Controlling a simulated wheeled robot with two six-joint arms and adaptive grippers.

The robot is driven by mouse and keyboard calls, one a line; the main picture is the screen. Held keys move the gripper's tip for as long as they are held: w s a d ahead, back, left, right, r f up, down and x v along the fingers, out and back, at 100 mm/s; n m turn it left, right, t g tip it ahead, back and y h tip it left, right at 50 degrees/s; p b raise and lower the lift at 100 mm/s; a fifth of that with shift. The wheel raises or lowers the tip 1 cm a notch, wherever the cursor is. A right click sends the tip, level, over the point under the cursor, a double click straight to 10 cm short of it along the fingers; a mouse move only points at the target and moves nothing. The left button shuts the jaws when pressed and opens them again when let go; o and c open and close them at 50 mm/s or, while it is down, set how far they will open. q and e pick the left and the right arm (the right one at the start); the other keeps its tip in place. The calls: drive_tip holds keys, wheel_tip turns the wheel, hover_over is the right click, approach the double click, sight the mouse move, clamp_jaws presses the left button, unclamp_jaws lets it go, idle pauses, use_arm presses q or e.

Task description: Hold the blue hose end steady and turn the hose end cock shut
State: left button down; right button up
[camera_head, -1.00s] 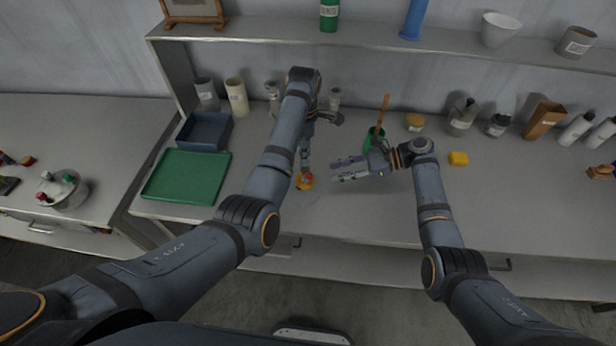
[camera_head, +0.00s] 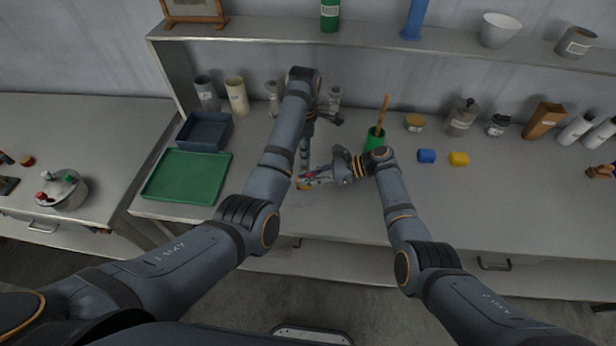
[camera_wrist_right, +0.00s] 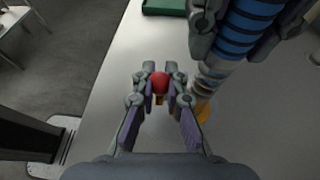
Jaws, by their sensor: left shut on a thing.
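The blue ribbed hose end (camera_wrist_right: 245,30) shows at the upper right of the right wrist view, above a greyish lower part. My left gripper (camera_head: 318,116) is shut on it; its fingers (camera_wrist_right: 248,20) lie on both sides of the hose. The hose end cock has a red ball handle (camera_wrist_right: 160,82) and an orange part (camera_wrist_right: 203,110) beside the hose's lower end. My right gripper (camera_wrist_right: 160,75) is open, with one fingertip on each side of the red ball. I cannot tell whether they touch it. In the head view, my right gripper (camera_head: 312,179) partly hides the cock.
A green tray (camera_head: 185,177) and a blue-grey bin (camera_head: 204,130) stand left on the bench. A green cup (camera_head: 374,139) holding a brown stick, a blue block (camera_head: 427,156) and a yellow block (camera_head: 458,158) are to the right. The front middle bench is clear.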

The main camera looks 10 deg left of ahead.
clamp_jaws()
drive_tip(key=shift+d+f+y, duration=0.1)
drive_tip(key=shift+d+y, duration=0.2)
drive_tip(key=shift+y, duration=0.5)
drive_tip(key=o, duration=0.6)
unclamp_jaws()
drive_tip(key=shift+c, duration=0.2)
drive_tip(key=shift+d, duration=0.1)
drive_tip(key=v, duration=1.2)
drive_tip(key=shift+w, duration=0.1)
